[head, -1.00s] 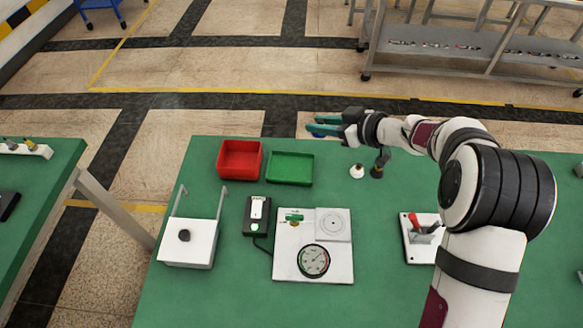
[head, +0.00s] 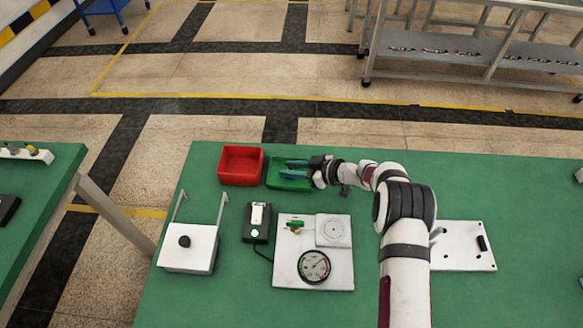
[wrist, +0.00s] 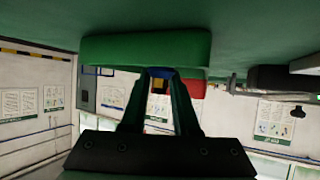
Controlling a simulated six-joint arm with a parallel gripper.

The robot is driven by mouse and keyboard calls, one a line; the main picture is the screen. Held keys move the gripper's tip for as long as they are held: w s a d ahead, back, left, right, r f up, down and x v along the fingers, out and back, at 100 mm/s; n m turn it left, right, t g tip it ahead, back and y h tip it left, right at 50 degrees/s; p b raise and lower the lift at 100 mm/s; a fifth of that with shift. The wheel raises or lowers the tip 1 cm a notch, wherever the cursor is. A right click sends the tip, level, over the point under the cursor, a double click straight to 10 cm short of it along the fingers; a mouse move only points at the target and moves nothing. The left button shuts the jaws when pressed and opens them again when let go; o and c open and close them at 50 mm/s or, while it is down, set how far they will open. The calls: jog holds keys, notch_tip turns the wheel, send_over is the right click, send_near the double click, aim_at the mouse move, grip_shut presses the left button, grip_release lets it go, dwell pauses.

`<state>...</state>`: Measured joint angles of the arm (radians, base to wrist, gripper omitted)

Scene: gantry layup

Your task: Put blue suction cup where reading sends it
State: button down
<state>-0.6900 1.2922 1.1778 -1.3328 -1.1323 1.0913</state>
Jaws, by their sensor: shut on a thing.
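My gripper (head: 285,168) is at the green tray (head: 276,184), its fingers over the tray in the head view and pointing left. In the wrist view its fingers (wrist: 160,80) close on a small blue piece, the blue suction cup (wrist: 160,72), at their tips. The cup does not show in the head view. The green tray is close beyond the fingertips in the wrist view (wrist: 145,48); whether the cup touches it I cannot tell. The round gauge (head: 313,266) sits on a white plate (head: 342,278); its needle is too small to read surely.
A red tray (head: 240,165) stands left of the green one. A black box (head: 256,222) with a lit green button stands nearer. A white fixture with a black knob (head: 184,241) is at left. A white plate (head: 460,246) lies right of my arm.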

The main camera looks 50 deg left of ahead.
jog(key=c, duration=0.7)
grip_release()
jog(key=shift+f, duration=0.15)
